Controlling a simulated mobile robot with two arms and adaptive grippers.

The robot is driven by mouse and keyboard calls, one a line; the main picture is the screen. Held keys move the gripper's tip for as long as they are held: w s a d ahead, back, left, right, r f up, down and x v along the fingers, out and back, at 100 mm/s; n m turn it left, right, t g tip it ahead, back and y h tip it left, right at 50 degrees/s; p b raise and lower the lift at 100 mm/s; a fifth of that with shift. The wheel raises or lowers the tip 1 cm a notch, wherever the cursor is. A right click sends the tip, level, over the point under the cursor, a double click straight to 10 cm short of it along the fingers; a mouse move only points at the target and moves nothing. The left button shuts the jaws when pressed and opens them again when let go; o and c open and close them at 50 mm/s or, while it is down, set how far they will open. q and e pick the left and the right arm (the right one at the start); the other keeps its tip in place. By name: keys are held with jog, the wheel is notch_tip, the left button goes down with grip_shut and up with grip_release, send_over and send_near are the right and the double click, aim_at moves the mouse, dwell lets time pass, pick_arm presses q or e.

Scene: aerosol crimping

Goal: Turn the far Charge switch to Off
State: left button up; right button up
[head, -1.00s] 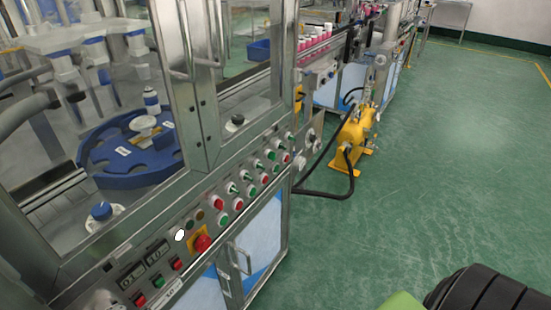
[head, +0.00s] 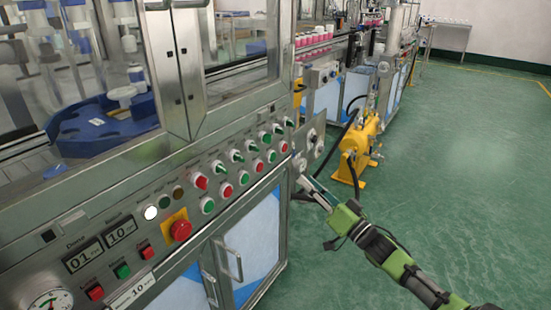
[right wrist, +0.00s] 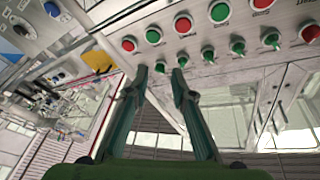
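A slanted metal panel carries a row of green-knobbed selector switches above a row of red and green buttons. The farthest switch (head: 289,121) is at the panel's far end; the labels are too small to read, so I cannot tell which is Charge. My right gripper (head: 300,170) is beside that far end. In the right wrist view, my right gripper (right wrist: 160,70) has its two fingers apart. The end green switch (right wrist: 160,67) of the row appears between its fingertips; contact cannot be told. My left gripper is not in view.
A red emergency button (head: 180,230) on a yellow plate and two displays are on the near panel. A side plate (head: 311,138) with round fittings sticks out past the panel's far end. A yellow machine (head: 356,150) with hoses stands on the green floor, which is open at right.

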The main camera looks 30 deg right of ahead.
jog(key=t+y, duration=0.1)
jog(key=y, duration=0.1)
send_near(268, 139)
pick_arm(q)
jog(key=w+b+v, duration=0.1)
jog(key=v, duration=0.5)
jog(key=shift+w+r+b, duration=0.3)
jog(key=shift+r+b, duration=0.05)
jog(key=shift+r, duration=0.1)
pick_arm(e)
jog(key=x, duration=0.8)
jog(key=shift+w+d+n, duration=0.2)
jog(key=shift+w+n, duration=0.15)
jog(key=shift+n, duration=0.05)
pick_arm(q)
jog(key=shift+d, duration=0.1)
pick_arm(e)
jog(key=shift+r, duration=0.1)
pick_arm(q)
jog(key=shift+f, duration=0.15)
pick_arm(e)
grip_shut()
